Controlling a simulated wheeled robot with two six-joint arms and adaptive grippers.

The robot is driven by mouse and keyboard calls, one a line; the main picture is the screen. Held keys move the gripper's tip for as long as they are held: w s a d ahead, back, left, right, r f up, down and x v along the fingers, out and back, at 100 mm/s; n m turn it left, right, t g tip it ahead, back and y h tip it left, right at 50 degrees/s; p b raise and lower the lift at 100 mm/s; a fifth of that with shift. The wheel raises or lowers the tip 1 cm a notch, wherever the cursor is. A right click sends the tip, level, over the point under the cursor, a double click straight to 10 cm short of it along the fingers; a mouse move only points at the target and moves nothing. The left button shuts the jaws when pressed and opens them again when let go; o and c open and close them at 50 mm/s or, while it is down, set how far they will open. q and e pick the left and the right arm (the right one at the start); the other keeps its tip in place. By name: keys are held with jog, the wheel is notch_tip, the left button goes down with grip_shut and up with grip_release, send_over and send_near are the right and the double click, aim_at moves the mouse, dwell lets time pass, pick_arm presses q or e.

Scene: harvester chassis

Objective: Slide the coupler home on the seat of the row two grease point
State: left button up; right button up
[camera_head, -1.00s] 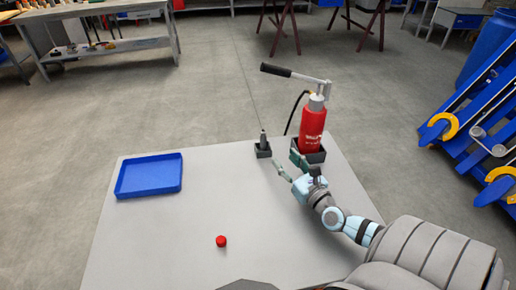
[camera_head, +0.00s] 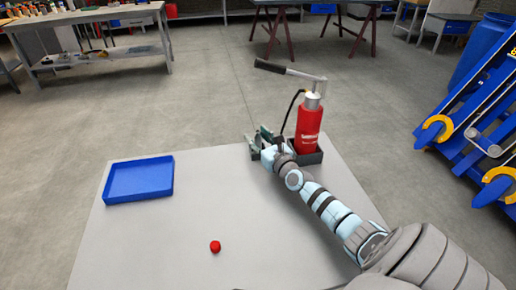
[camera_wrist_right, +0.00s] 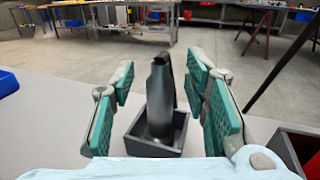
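The coupler (camera_wrist_right: 159,98), a grey metal cylinder with a narrower neck, stands upright in a small dark square holder (camera_wrist_right: 150,147) in the right wrist view. In the head view my gripper hides it. My right gripper (camera_head: 259,140) is at the table's far edge. Its green-padded fingers are open on either side of the coupler, with gaps showing on both sides. The red grease pump (camera_head: 309,125), with a long lever, stands in a dark box just right of the gripper. I cannot make out the row two grease point or its seat. My left gripper is out of view.
A blue tray (camera_head: 139,193) lies at the table's left. A small red cap (camera_head: 215,246) sits on the bare grey tabletop (camera_head: 160,235). A black hose (camera_head: 290,109) rises beside the pump, close to my gripper. Blue machinery stands at right.

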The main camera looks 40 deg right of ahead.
grip_shut()
jog(key=shift+r, duration=0.1)
